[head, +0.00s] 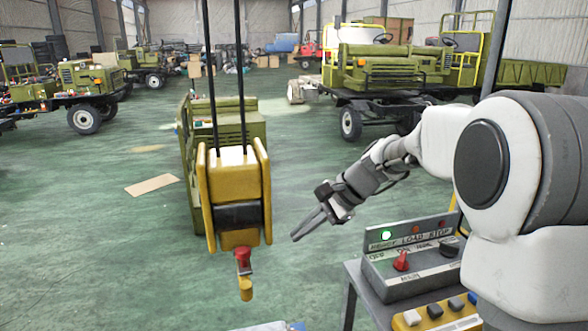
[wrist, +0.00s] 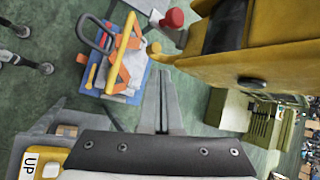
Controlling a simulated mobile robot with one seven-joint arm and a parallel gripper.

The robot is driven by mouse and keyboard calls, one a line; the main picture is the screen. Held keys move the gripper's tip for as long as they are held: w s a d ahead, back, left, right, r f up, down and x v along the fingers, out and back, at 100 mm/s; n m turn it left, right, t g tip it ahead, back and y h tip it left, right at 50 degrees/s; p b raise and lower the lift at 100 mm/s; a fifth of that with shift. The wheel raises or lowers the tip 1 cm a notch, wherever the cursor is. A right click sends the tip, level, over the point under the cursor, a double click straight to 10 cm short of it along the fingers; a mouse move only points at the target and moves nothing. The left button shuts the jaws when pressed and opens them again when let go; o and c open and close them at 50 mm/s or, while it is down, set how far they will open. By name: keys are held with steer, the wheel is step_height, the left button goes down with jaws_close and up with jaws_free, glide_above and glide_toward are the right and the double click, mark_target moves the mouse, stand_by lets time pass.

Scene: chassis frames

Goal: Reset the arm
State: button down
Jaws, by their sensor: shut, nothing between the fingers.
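My arm reaches in from the right of the head view, and my gripper (head: 298,236) points down and to the left. Its two fingers are together with nothing between them; the closed fingers also show in the wrist view (wrist: 161,80). The gripper hangs in free air, just right of a yellow hoist block (head: 212,190) in the picture. The block hangs on two dark cables, with a red piece (head: 243,256) and a yellow hook (head: 245,289) below. In the wrist view the block (wrist: 215,70) is at upper right, apart from the fingers.
A grey control box (head: 405,270) with a red knob and lit green lamp stands at lower right, beside a yellow button pendant (head: 440,316). A green vehicle cab (head: 225,130) is behind the hoist. A blue pallet with orange straps (wrist: 122,72) lies below.

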steer(key=s+d+r+n+t+h, duration=0.1)
steer(key=s+d+n+h, duration=0.3)
steer(key=s, duration=0.9)
steer(key=s+d+r+n+t+h, duration=0.1)
steer(key=s+d+n, duration=0.5)
steer(key=s, duration=0.8)
steer(key=d+t+h, duration=0.1)
steer(key=d+h, duration=0.1)
steer(key=shift+d+r+n+t+h, duration=0.2)
steer(key=shift+r+n+t+h, duration=0.2)
